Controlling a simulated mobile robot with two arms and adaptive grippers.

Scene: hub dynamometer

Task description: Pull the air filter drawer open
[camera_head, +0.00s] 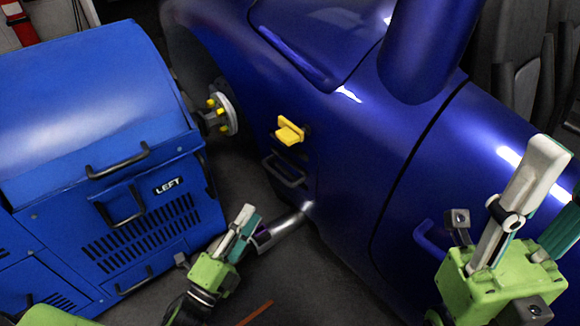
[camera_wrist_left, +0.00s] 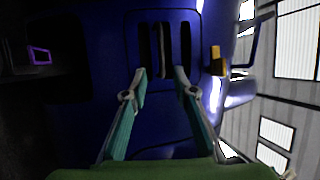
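The blue car's side carries a small panel with a dark bar handle (camera_head: 284,172), which I take to be the air filter drawer. A yellow latch-like piece (camera_head: 290,132) sits just above it. In the left wrist view the panel shows dark upright slots and a bar (camera_wrist_left: 164,50), with the yellow piece (camera_wrist_left: 217,60) to the right. My left gripper (camera_head: 246,218) is below and left of the handle, apart from it. In the wrist view its fingers (camera_wrist_left: 161,75) are apart and empty, facing the panel. My right gripper (camera_head: 540,160) is at the right; its finger gap is hidden.
A blue machine marked LEFT (camera_head: 168,186) stands at the left, with handles and vents. A wheel hub with yellow studs (camera_head: 222,113) is between it and the car. A silver pipe (camera_head: 285,229) with a purple end lies close beside my left gripper. Dark floor shows between.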

